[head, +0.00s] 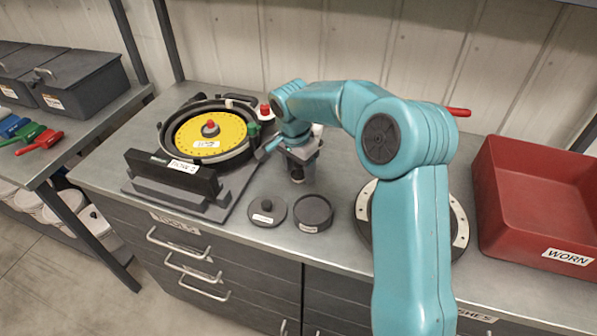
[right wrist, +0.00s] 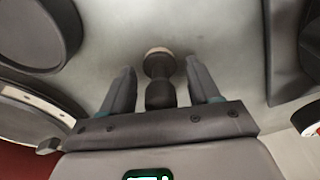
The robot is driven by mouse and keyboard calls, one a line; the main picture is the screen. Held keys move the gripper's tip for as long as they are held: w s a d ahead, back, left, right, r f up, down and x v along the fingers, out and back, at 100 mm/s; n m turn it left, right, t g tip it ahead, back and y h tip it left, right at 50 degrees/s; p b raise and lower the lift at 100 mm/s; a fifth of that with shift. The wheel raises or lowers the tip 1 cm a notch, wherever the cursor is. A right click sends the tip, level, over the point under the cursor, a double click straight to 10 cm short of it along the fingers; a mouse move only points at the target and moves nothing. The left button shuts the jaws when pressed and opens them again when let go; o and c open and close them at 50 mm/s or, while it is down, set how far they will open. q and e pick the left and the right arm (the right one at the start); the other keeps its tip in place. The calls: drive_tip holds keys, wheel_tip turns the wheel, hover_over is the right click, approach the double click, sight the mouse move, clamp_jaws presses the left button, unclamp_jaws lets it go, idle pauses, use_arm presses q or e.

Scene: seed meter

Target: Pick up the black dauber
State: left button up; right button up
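The black dauber (right wrist: 159,92) shows in the right wrist view as a dark, waisted handle with a pale round end, over the grey worktop. The open fingers of my right gripper (right wrist: 159,68) stand on either side of it, with a visible gap at each side, so it is not gripped. In the head view my right gripper (head: 299,160) points down at the worktop, behind the dark round lid and dish. There the gripper largely hides the dauber. My left gripper is not in view.
The seed meter with its yellow disc (head: 190,136) stands left of my right gripper, behind a black labelled block (head: 170,177). A knobbed lid (head: 267,212) and a dark round dish (head: 313,213) lie in front. A red bin (head: 535,190) stands right.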

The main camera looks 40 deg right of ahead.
drive_tip(key=c, duration=0.8)
wheel_tip(320, 180, up, 20)
drive_tip(key=p, duration=0.2)
drive_tip(key=shift+p, duration=0.4)
